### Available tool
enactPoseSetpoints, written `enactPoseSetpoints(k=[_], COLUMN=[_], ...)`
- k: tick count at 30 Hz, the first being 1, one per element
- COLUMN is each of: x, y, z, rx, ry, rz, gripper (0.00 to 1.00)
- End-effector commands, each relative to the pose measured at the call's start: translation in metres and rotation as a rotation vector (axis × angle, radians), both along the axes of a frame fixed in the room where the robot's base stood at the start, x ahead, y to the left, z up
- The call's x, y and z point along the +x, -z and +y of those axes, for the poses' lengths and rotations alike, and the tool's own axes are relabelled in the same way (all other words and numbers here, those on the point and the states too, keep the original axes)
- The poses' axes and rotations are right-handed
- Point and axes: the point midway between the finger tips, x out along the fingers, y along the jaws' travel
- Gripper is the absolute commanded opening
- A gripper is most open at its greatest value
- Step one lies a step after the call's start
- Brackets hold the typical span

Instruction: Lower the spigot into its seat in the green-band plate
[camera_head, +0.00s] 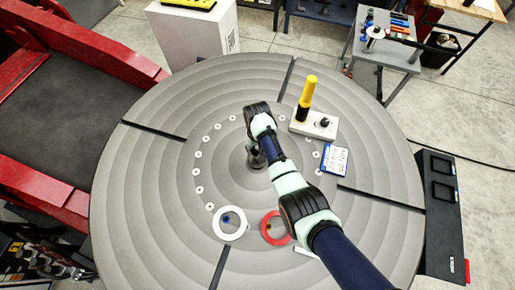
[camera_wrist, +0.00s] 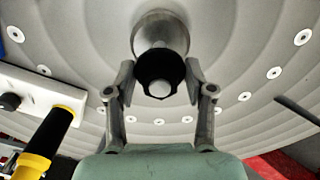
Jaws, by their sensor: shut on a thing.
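My gripper (camera_head: 257,157) is over the middle of the round grey table, pointing down. In the wrist view my gripper (camera_wrist: 160,75) has its two fingers closed on a dark, round-ended piece, which I take for the spigot (camera_wrist: 160,68). A wider grey metal cylinder (camera_wrist: 160,32) shows just beyond it; I cannot tell whether it is part of the spigot or of the table's centre. No green band is visible; my arm covers part of the table. A white ring plate (camera_head: 218,232) and a partly hidden red ring plate (camera_head: 266,236) lie toward the front.
A white block (camera_head: 299,126) with a yellow-and-black handle (camera_head: 308,92) and dark knob stands behind right. A blue-edged label card (camera_head: 335,159) lies right of my arm. Small white discs ring the table centre. Dark slots cross the table, and red framing (camera_head: 100,50) stands left.

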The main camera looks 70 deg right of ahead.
Motion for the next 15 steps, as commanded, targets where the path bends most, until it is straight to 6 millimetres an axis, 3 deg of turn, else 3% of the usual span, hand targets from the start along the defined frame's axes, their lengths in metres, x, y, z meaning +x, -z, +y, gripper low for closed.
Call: enactPoseSetpoints(k=[15], x=[0.0009], y=[0.0051], z=[-0.001], rx=[-0.003], ry=[0.0], rz=[-0.002], gripper=[0.0])
